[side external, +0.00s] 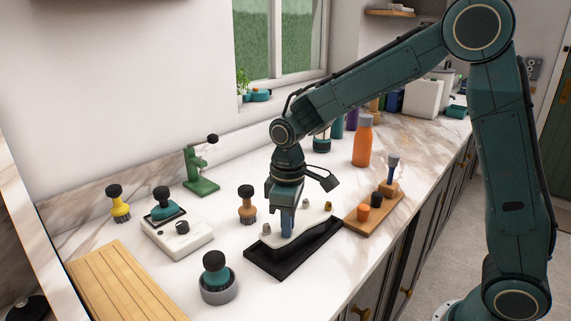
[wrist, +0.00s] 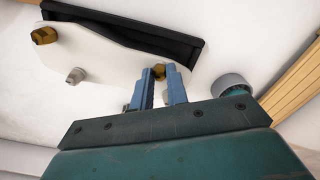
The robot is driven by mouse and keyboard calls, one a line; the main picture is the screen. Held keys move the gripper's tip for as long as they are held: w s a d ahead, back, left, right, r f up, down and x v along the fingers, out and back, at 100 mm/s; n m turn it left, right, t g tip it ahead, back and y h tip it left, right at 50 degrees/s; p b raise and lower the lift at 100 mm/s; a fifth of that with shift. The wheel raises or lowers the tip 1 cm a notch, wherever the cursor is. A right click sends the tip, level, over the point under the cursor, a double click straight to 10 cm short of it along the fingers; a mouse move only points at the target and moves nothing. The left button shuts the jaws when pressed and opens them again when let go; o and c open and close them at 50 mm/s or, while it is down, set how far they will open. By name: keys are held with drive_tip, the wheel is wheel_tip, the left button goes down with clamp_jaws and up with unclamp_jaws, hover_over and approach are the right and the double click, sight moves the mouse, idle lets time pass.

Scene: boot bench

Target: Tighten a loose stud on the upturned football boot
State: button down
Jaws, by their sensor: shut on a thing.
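The boot's pale sole (side external: 310,223) faces up in a black tray (side external: 262,262); in the wrist view the sole (wrist: 108,62) lies beside the tray's dark wall (wrist: 130,27). My gripper (side external: 287,234) points down over the near part of the sole. Its blue fingers are shut on a gold stud (wrist: 159,71), which shows between the fingertips in the wrist view. Another gold stud (wrist: 43,35) and a grey stud (wrist: 76,75) stand clear of the fingers. In the side view my fingers hide the held stud. I cannot tell how far it is screwed in.
A wooden stand (side external: 372,212) with orange and dark pieces is right of the tray. A brown-handled brush (side external: 246,205) and a round grey container (side external: 219,290) are to the left. A white device (side external: 177,240), a green stand (side external: 201,178) and an orange bottle (side external: 363,143) stand farther off.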

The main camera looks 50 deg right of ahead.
idle(0.7)
drive_tip(key=c, duration=1.4)
unclamp_jaws()
drive_tip(key=shift+o, duration=0.2)
drive_tip(key=shift+r, duration=0.15)
wheel_tip(320, 180, up, 14)
drive_tip(key=shift+f, duration=0.2)
